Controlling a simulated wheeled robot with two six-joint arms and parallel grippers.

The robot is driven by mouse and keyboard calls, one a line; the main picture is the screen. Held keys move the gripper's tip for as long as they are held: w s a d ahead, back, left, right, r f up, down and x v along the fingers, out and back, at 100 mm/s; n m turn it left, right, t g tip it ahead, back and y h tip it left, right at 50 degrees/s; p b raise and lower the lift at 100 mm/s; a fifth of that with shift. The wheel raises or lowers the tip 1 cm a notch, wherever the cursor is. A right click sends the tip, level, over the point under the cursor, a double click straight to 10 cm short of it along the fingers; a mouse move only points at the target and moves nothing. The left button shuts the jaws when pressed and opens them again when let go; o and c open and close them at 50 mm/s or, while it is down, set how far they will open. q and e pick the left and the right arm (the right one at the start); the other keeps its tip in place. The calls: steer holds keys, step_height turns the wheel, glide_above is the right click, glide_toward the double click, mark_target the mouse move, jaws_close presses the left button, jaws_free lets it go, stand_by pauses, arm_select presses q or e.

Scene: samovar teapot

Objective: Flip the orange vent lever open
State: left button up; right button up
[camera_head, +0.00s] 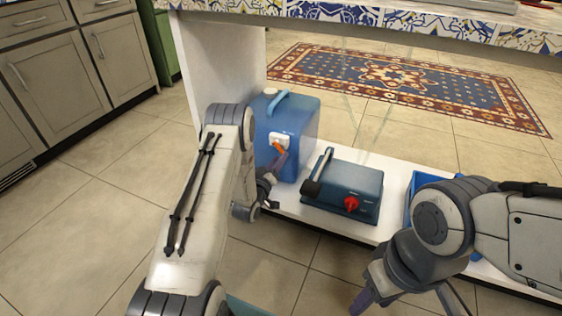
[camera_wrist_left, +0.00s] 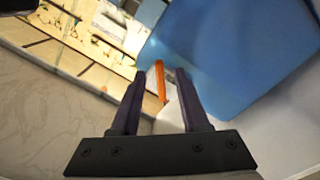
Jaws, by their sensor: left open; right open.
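The orange vent lever (camera_head: 278,147) sits on a white fitting (camera_head: 284,139) on the front of a blue water container (camera_head: 307,122). My left gripper (camera_head: 279,166) is just below and in front of the lever. In the left wrist view, the orange lever (camera_wrist_left: 160,83) shows between the two open fingers (camera_wrist_left: 161,74); contact cannot be told. The blue container (camera_wrist_left: 220,55) fills the upper right there. My right gripper (camera_head: 405,303) is open and empty at the bottom right, its tips partly cut off by the frame edge.
The container stands on a low white shelf (camera_head: 395,162) beside a teal box (camera_head: 352,185) with a black handle and red knob. A blue crate (camera_head: 420,182) is partly behind my right arm. A tiled tabletop (camera_head: 420,22) overhangs the shelf. The tiled floor at left is clear.

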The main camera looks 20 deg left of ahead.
arm_select(q)
steer(key=shift+w+b, duration=0.35)
steer(key=shift+w, duration=0.9)
jaws_close()
steer(key=shift+a+f+m+p, duration=0.25)
steer(key=shift+a+m+p, duration=0.15)
steer(key=shift+m, duration=0.6)
jaws_free()
steer(key=shift+d, duration=0.1)
